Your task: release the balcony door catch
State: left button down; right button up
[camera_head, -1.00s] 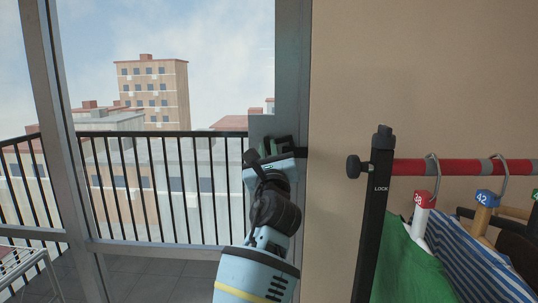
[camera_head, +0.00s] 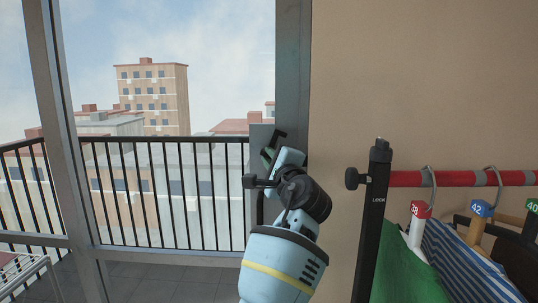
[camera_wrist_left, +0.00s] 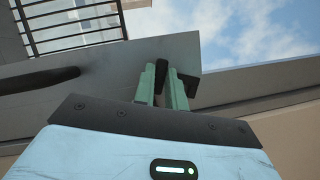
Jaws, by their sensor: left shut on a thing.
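The balcony door's grey metal frame (camera_head: 293,75) stands upright beside the beige wall. A grey plate (camera_head: 262,133) sits on it at mid height. My left gripper (camera_head: 272,149), with green fingers, is at this plate, tilted. In the left wrist view its fingers (camera_wrist_left: 163,86) are shut on a small dark piece (camera_wrist_left: 187,83) against the grey frame, which appears to be the catch. The piece is mostly hidden by the fingers. A longer dark bar (camera_wrist_left: 40,80), perhaps the door handle, lies on the frame to the left. My right gripper is out of view.
Right of the door, a black rack post (camera_head: 374,220) marked LOCK carries a red rail (camera_head: 455,178) with numbered hangers and a green garment (camera_head: 408,265). A black balcony railing (camera_head: 165,195) stands beyond the glass. A white drying rack (camera_head: 30,272) is at lower left.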

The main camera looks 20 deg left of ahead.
pick_arm(q)
jog(key=shift+r+n+g+h+p, duration=0.15)
jog(key=shift+n+g+p, duration=0.25)
jog(key=shift+n, duration=0.65)
jog(key=shift+r+n+g+h+p, duration=0.1)
jog(key=shift+n+g+h+p, duration=0.2)
jog(key=shift+n, duration=0.75)
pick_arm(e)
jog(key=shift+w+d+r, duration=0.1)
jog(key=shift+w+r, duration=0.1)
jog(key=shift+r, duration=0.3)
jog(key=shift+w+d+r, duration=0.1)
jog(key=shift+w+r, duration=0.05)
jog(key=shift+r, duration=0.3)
pick_arm(q)
jog(key=shift+f, duration=0.1)
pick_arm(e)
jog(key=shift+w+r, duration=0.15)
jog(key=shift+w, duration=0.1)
pick_arm(q)
jog(key=c, duration=1.4)
grip_release()
jog(key=shift+c, duration=0.2)
